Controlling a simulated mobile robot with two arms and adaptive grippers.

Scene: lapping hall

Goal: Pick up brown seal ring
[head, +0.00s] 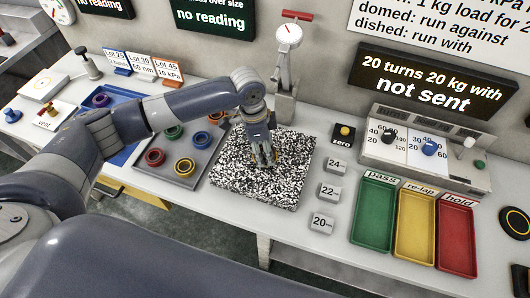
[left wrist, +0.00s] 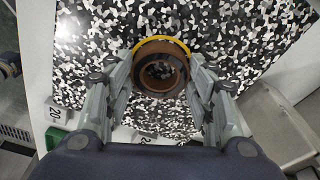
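The brown seal ring (left wrist: 160,70) shows in the left wrist view, with a yellow rim along its far edge. It is over the black-and-white speckled plate (head: 228,170); I cannot tell whether it rests on it. My left gripper (head: 264,160) points down at the plate in the head view and hides the ring there. In the left wrist view the fingers of my left gripper (left wrist: 162,72) stand on both sides of the ring, very close to it. Whether they press on it is unclear. My right gripper is not in view.
A grey tray (head: 203,167) with several coloured rings lies left of the plate. A dial gauge stand (head: 286,70) rises behind it. Number blocks (head: 329,192) and green, yellow and red trays (head: 373,207) stand to the right. Bare bench lies between blocks and trays.

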